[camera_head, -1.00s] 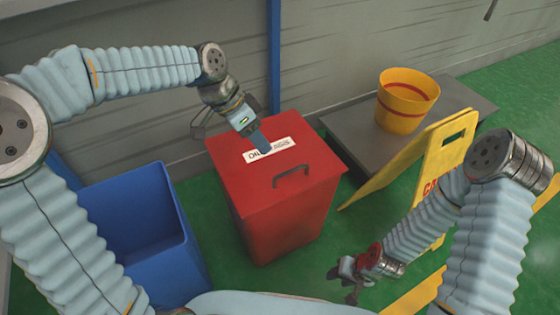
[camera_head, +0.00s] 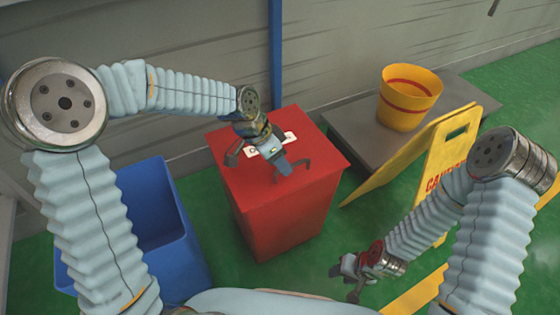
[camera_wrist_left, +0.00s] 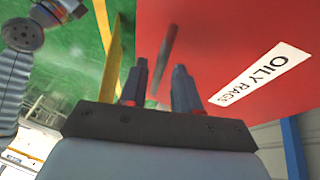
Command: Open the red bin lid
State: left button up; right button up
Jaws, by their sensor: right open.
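The red bin (camera_head: 285,215) stands upright in the head view with its lid (camera_head: 232,172) shut flat on top. The dark lid handle (camera_head: 307,164) is partly hidden by my left gripper (camera_head: 284,167), which is low over the lid. In the left wrist view my left gripper's two fingers (camera_wrist_left: 160,85) are apart. The handle (camera_wrist_left: 166,50) shows just beyond them, roughly in line with the gap; I cannot tell whether they touch it. The label "OILY RAGS" (camera_wrist_left: 262,74) is on the red lid. My right gripper (camera_head: 345,277) is open and empty, low at the right of the bin.
An open blue bin (camera_head: 180,265) stands left of the red bin. A yellow caution sign (camera_head: 447,158) stands at the right. A yellow bucket (camera_head: 403,110) sits on a grey platform (camera_head: 350,140) behind. Green floor (camera_head: 525,95) is clear at far right.

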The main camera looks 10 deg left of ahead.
pick_arm(q)
grip_shut()
jog(key=shift+r, duration=0.1)
